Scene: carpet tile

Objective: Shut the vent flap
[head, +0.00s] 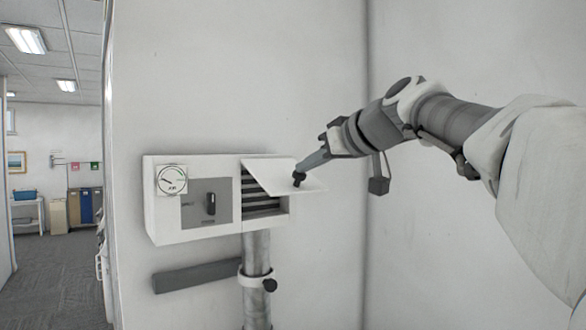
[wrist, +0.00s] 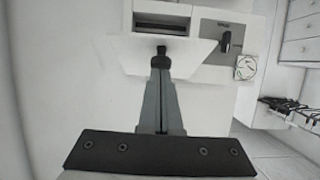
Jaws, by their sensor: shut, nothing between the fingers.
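The vent flap (head: 276,173) is a white panel on the right part of a white wall box. It stands open, tilted outward from its top edge, with the dark vent slats (head: 262,202) showing below it. A small black knob (head: 299,180) sits on the flap. My gripper (head: 303,171) is shut and empty, with its fingertips at the knob. In the wrist view the gripper (wrist: 161,72) points at the knob (wrist: 161,55) on the flap (wrist: 195,51); whether they touch I cannot tell.
The box also carries a round gauge (head: 172,179) and a grey panel with a dark switch (head: 210,204). A grey pipe (head: 256,265) with a clamp runs down below the vent. A grey bar (head: 196,276) is on the wall. The wall to the right is bare.

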